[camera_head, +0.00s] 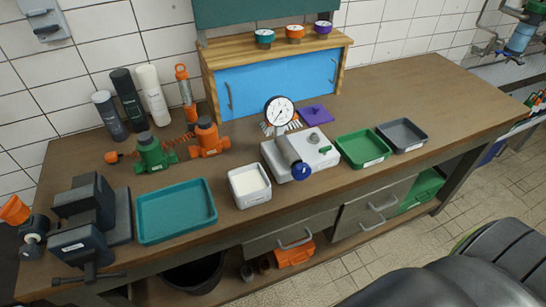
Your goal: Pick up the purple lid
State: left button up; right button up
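A flat, square purple lid (316,113) with a small raised part on top lies on the workbench, in front of the right part of the blue cabinet. It is just behind the grey device and to the right of the round white gauge (280,111). Neither of my grippers shows in the head view.
A green tray (366,149) and a dark grey tray (402,135) sit right of the grey device (300,153). A white bin (249,186), a teal tray (176,211) and a vise (87,219) stand to the left. The bench's far right is clear.

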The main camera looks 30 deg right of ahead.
aim_at(313, 115)
jog(key=l+u, duration=0.15)
jog(key=l, duration=0.45)
jog(key=k+l+u, duration=0.15)
jog(key=l, duration=0.45)
jog(key=k+l+u, duration=0.2)
jog(key=l, duration=0.35)
jog(key=i+l, duration=0.05)
jog(key=i, duration=0.05)
